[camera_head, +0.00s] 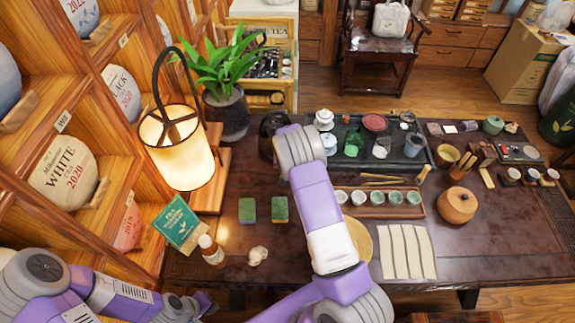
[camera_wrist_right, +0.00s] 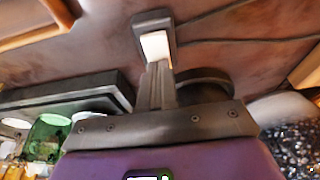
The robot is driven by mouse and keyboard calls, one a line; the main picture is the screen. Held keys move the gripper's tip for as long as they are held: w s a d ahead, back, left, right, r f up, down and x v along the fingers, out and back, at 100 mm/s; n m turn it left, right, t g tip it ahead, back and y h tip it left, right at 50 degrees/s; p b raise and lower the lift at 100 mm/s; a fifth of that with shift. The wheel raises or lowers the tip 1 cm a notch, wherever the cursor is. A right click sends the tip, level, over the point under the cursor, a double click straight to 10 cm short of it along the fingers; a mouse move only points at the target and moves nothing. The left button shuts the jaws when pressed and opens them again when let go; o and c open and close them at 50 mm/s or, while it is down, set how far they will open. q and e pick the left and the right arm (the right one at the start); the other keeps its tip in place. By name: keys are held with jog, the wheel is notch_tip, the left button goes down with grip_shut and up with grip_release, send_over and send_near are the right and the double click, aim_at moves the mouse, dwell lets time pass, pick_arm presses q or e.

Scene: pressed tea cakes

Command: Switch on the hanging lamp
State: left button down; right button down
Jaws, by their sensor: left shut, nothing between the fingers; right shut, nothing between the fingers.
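The hanging lamp (camera_head: 184,165) is a cylindrical shade on a dark curved hook, at the left of the head view in front of the shelves. Its shade glows warm white. I cannot make out a switch on it. My left gripper (camera_head: 206,303) is low at the left, below the lamp and apart from it, shut and empty. My right arm reaches over the table, and its gripper is mostly hidden behind the wrist in the head view. In the right wrist view my right gripper (camera_wrist_right: 155,46) is shut and empty above the dark tabletop.
A shelf of tea cakes (camera_head: 65,172) lines the left. A potted plant (camera_head: 227,112) stands behind the lamp. A small bottle (camera_head: 211,251) and a green box (camera_head: 178,224) stand near my left gripper. The table holds a tea tray (camera_head: 406,161), a cup rack and a round wooden jar (camera_head: 457,206).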

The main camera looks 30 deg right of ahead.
dwell(0.3)
jog(key=shift+f+b, duration=0.2)
jog(key=shift+b, duration=0.15)
jog(key=shift+r, duration=0.1)
jog(key=shift+s, duration=0.1)
jog(key=shift+s+a+r+p, duration=0.1)
jog(key=shift+s+a+p, duration=0.35)
jog(key=shift+s, duration=0.15)
jog(key=shift+r, duration=0.4)
jog(key=v, duration=0.6)
jog(key=shift+s+r+p, duration=0.2)
jog(key=shift+r+p, duration=0.1)
jog(key=shift+p, duration=0.05)
